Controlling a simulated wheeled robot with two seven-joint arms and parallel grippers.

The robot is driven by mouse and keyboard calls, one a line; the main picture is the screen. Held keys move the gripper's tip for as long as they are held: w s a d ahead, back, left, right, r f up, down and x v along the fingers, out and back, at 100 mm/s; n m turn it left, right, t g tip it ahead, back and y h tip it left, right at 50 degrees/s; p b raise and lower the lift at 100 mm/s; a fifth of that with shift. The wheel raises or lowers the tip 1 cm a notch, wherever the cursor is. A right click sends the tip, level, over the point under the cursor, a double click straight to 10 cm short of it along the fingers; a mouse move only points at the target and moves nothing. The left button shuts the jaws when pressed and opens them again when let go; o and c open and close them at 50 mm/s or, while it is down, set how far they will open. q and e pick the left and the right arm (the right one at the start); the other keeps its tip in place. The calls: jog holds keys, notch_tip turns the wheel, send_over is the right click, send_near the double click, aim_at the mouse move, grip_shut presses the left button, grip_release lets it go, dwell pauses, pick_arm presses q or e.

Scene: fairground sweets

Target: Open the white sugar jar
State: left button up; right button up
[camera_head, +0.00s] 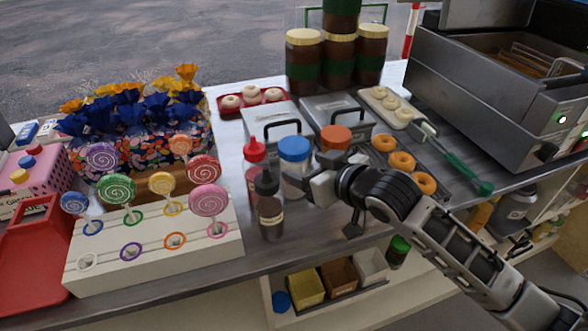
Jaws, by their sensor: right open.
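A jar with a blue lid (294,149) and a pale, whitish body (291,187) stands near the front edge of the counter; it looks like the white sugar jar. Its lid is on. My right gripper (312,184) comes in from the right and is open at the right side of this jar, below lid height. I cannot tell whether its fingers touch the jar. A jar with an orange lid (335,138) stands just to the right, its body mostly hidden by my right gripper. My left gripper is not in view.
A red bottle (254,165) and a dark bottle (269,212) stand close left of the jar. A white lollipop stand (160,250) fills the counter's left. Metal lidded containers (335,110) stand behind; donuts (402,161) lie to the right.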

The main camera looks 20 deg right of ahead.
aim_at(303, 166)
jog(key=x, duration=0.4)
jog(key=shift+w+f, duration=0.2)
jog(key=shift+f, duration=0.2)
jog(key=c, duration=1)
jog(key=shift+o, duration=0.2)
jog(key=shift+r, duration=0.1)
notch_tip(303, 166, up, 10)
jog(key=shift+d+p, duration=0.1)
jog(key=shift+p, duration=0.3)
